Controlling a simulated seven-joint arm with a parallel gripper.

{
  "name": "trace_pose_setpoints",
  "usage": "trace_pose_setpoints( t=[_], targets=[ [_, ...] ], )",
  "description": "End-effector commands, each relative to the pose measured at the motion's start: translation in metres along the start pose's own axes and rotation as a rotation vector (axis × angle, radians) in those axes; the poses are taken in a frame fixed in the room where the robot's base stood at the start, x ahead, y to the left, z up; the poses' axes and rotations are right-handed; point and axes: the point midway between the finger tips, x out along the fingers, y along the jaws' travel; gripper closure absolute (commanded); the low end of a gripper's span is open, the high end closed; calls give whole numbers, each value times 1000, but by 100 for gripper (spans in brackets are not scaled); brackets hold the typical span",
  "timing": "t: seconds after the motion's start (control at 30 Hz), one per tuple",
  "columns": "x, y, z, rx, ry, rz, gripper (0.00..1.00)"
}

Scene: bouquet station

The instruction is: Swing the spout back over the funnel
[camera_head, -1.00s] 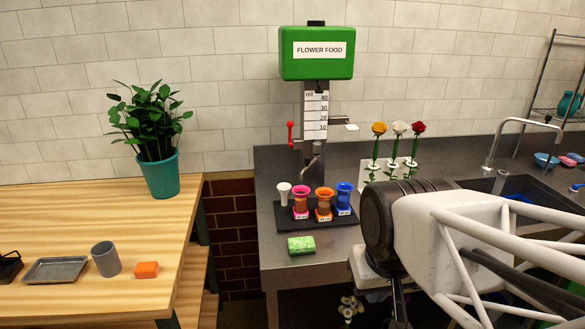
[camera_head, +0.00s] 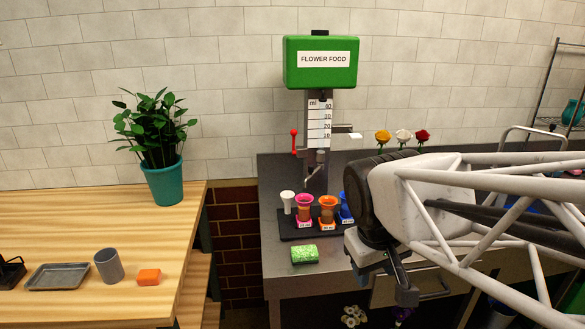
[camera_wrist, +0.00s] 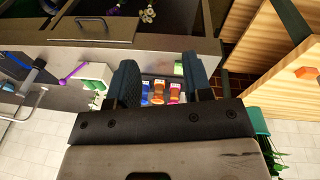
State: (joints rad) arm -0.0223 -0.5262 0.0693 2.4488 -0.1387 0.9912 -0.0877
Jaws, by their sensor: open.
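The green flower food dispenser (camera_head: 320,63) stands at the back of the dark counter, with a millilitre scale and a red lever (camera_head: 294,141).
A blue cup (camera_head: 346,207) is partly hidden by my arm. Roses (camera_head: 403,136) stand behind my arm. The wooden table (camera_head: 100,215) at left holds a plant (camera_head: 163,178).

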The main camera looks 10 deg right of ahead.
Motion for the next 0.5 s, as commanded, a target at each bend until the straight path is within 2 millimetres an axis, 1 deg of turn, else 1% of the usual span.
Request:
trace_pose_setpoints(
  t=[0.03,0.27,0.5],
  targets=[
    [0,3,-11,-37,-16,16,54],
    [-3,17,-56,-214,-86,94,54],
    [-2,30,-105,-396,-164,175,54]
  ],
)
